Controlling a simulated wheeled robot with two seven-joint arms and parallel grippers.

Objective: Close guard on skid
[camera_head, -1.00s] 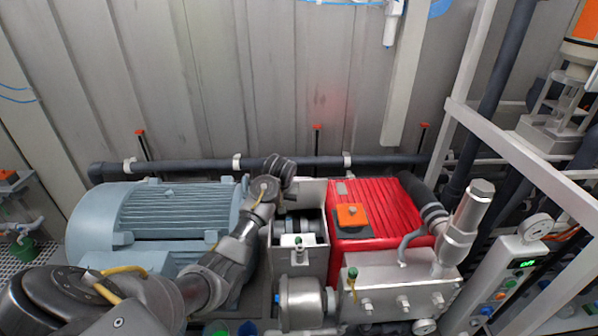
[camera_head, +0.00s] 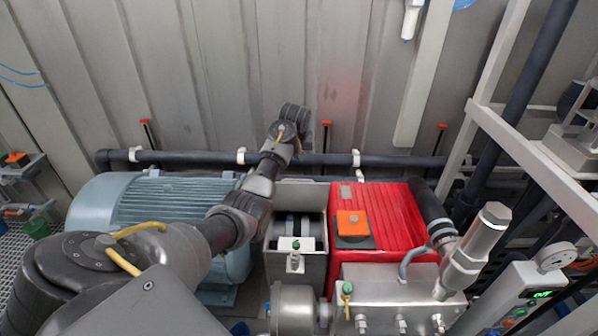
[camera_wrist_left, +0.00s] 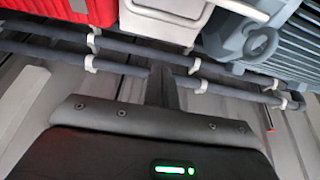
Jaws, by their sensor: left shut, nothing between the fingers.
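The guard (camera_head: 301,193) is a pale metal cover at the back of the open housing between the blue motor and the red pump. It appears raised, with the coupling (camera_head: 290,222) exposed in front of it. Its pale underside or back (camera_wrist_left: 165,16) shows at the top of the left wrist view. My left arm reaches over the motor, and its wrist is behind the guard. The left gripper (camera_wrist_left: 160,84) is shut and empty, close to the dark pipes, with a gap to the guard; its fingers are hard to make out in the head view. My right gripper is out of view.
The blue motor (camera_head: 150,208) stands left and the red pump (camera_head: 390,215) right of the housing. Dark pipes (camera_head: 200,157) with red-topped posts run behind, before a corrugated wall (camera_head: 200,70). A pale frame (camera_head: 530,150) stands at right.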

